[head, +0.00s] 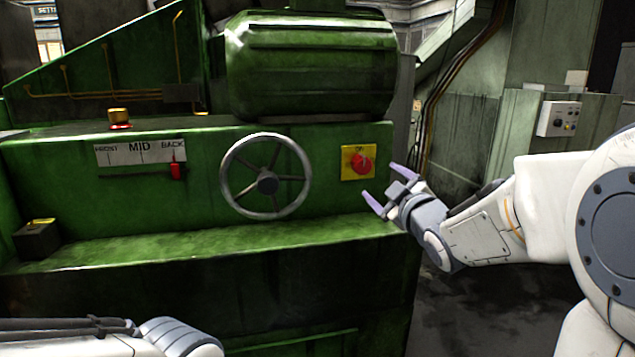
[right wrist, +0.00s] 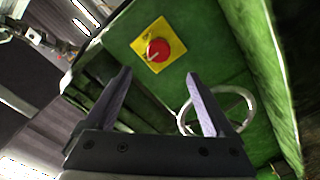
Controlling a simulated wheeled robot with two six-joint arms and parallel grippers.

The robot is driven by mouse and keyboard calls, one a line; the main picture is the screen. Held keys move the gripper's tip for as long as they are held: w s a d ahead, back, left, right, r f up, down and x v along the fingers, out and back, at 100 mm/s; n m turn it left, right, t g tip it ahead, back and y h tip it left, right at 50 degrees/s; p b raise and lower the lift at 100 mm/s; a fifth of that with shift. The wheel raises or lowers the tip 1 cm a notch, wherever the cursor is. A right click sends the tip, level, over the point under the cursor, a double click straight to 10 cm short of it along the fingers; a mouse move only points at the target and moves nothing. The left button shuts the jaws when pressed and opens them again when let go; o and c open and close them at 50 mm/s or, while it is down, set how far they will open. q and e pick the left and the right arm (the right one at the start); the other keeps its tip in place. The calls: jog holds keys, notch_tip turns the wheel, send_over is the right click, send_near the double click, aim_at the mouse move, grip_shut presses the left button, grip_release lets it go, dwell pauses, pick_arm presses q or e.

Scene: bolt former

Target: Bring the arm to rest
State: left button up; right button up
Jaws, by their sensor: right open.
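My right gripper (head: 388,188) is open and empty, held in front of the green machine near its right edge. Its two fingers also show in the right wrist view (right wrist: 160,105), apart with nothing between them. A red rotary switch (head: 362,163) on a yellow plate (head: 346,174) is just left of the gripper in the head view. In the right wrist view the switch (right wrist: 158,50) lies beyond the fingertips, apart from them. My left arm (head: 120,342) shows at the bottom left; its gripper's jaw state is not clear.
The green machine (head: 80,215) fills the left and middle. A grey control box (head: 559,119) is at the right. Dark floor is open below my right arm.

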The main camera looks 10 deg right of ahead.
jog(key=s+a+f+m+g+y, duration=0.1)
jog(key=s+a+f+g, duration=0.35)
jog(key=a+f, duration=0.3)
jog(key=s+a+f+m+g, duration=0.1)
jog(key=s+a+f+g, duration=0.35)
jog(key=a+f, duration=0.3)
jog(key=s+a+f+g, duration=0.2)
jog(key=s+f+g, duration=0.1)
jog(key=s, duration=0.6)
jog(key=s+a+f+g, duration=0.2)
jog(key=s+g, duration=0.1)
jog(key=s, duration=0.5)
jog(key=s+a+f+g, duration=0.2)
jog(key=s+f+g, duration=0.1)
jog(key=s, duration=0.6)
notch_tip(320, 180, up, 26)
jog(key=p, duration=2.5)
jog(key=shift+w+d+f+h, duration=0.2)
jog(key=shift+w+d+h, duration=0.1)
jog(key=shift+w, duration=0.1)
